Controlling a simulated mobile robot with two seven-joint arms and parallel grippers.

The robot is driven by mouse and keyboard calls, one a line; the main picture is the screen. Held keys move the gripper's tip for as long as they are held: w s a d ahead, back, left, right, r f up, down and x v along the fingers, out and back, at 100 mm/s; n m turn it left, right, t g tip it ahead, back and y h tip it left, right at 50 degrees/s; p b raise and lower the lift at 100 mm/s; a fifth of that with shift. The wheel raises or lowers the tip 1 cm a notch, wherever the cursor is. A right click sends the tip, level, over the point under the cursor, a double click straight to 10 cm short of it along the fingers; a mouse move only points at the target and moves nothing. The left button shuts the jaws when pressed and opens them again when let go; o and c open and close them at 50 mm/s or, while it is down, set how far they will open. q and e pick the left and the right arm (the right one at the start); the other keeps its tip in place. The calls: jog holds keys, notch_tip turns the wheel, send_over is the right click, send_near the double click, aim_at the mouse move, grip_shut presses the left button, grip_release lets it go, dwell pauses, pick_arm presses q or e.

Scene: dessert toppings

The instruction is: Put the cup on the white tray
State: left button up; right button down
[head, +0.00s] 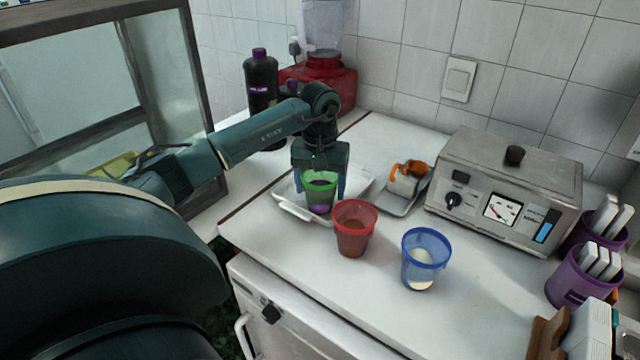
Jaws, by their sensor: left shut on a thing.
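My left gripper (320,184) points down over the white tray and is shut on a green cup (319,204) with something purple in it. The green cup is over the white tray (293,209); I cannot tell whether its base touches the tray. A red cup (354,238) with brown contents stands on the counter in front of the tray. A blue cup (431,270) with pale contents stands on the counter to the right. My right gripper is not in view.
A small tray (409,206) with a white and orange item lies right of the white tray. A metal appliance (487,200), purple containers (568,283), a dark bottle (262,85) and a red blender (342,80) stand around. The counter (386,318) is free near its front edge.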

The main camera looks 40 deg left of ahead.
pick_arm(q)
jog(key=shift+f, duration=0.2)
jog(key=o, duration=1)
jog(key=shift+r, duration=0.1)
jog(key=shift+r, duration=0.25)
jog(key=shift+w+r, duration=0.1)
jog(key=shift+r, duration=0.3)
notch_tip(320, 180, up, 11)
